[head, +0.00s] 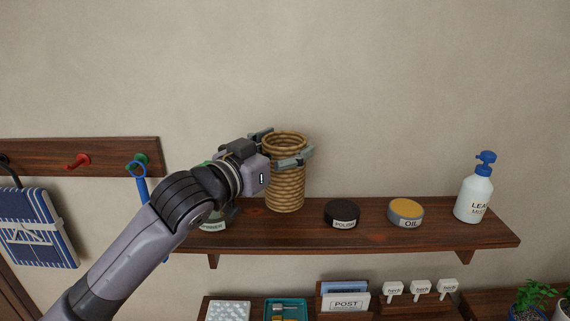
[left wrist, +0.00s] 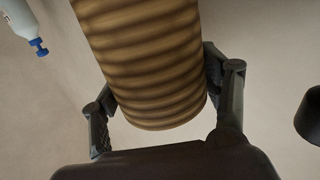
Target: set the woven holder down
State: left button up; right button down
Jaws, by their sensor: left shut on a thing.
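The woven holder (head: 287,188) is a tall tan coiled cylinder with an open top. It stands upright over the left-middle part of the wooden shelf (head: 400,232). My left gripper (head: 284,147) is shut on it near its upper rim, one finger on each side. In the left wrist view the holder (left wrist: 150,70) fills the middle between the two fingers (left wrist: 165,105). I cannot tell whether its base touches the shelf. My right gripper is not in view.
Right of the holder on the shelf are a dark polish tin (head: 341,214), an oil tin (head: 405,212) and a pump bottle (head: 474,193). A tin (head: 212,224) is partly hidden behind my arm. Pegs (head: 78,161) are at left; a lower shelf holds a post box (head: 344,299).

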pick_arm(q)
notch_tip(320, 180, down, 4)
jog(key=shift+s+a+r+p, duration=0.1)
jog(key=shift+p, duration=0.25)
jog(key=shift+f, duration=0.45)
jog(key=o, duration=1.3)
jog(key=shift+c, duration=0.2)
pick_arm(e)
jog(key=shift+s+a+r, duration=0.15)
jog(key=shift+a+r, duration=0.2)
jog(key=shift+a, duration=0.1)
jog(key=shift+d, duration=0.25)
